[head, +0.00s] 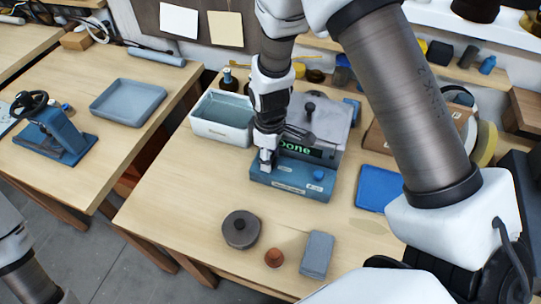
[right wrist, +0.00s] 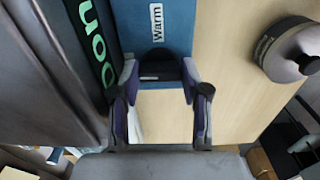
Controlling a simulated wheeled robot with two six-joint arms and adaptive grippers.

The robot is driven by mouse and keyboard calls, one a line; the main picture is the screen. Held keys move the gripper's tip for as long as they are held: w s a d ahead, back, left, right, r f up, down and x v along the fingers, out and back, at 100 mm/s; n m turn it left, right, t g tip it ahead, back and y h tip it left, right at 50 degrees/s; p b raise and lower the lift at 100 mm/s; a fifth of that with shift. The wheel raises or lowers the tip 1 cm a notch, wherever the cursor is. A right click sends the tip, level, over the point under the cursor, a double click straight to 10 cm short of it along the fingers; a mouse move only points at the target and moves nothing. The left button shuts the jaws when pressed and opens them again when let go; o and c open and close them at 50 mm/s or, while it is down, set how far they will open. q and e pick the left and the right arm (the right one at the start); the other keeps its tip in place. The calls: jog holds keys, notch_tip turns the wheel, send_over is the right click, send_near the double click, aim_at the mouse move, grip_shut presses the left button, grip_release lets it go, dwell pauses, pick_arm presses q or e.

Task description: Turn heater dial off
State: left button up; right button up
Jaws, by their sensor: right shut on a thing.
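The heater (head: 322,119) is a grey box with a lit green "Done" display, a round knob on its lid and a blue front panel (head: 290,184). A blue knob (head: 319,174) sits on the panel's right part. My right gripper (head: 267,163) is down at the panel's left part and hides what it holds in the head view. In the right wrist view, its fingers (right wrist: 160,80) are closed around a dark dial (right wrist: 160,66) beside a "Warm" label (right wrist: 156,14). The dial's pointer is not clear. My left gripper is out of view; only part of that arm shows.
A white tub (head: 222,118) stands left of the heater and a blue tray (head: 378,189) lies right. A dark round pot (head: 241,229), a small brown cone (head: 274,258) and a grey block (head: 317,254) stand in front. The table's front left is clear.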

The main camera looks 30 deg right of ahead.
dwell(0.4)
jog(key=o, duration=1.1)
jog(key=shift+a, duration=0.1)
jog(key=shift+o, duration=0.2)
jog(key=shift+w+a, duration=0.1)
jog(key=shift+a, duration=0.05)
jog(key=shift+r, duration=0.1)
jog(key=shift+w+r, duration=0.1)
jog(key=shift+r, duration=0.05)
notch_tip(320, 180, up, 8)
jog(key=shift+f, duration=0.2)
jog(key=shift+s+f, duration=0.1)
jog(key=shift+s, duration=0.1)
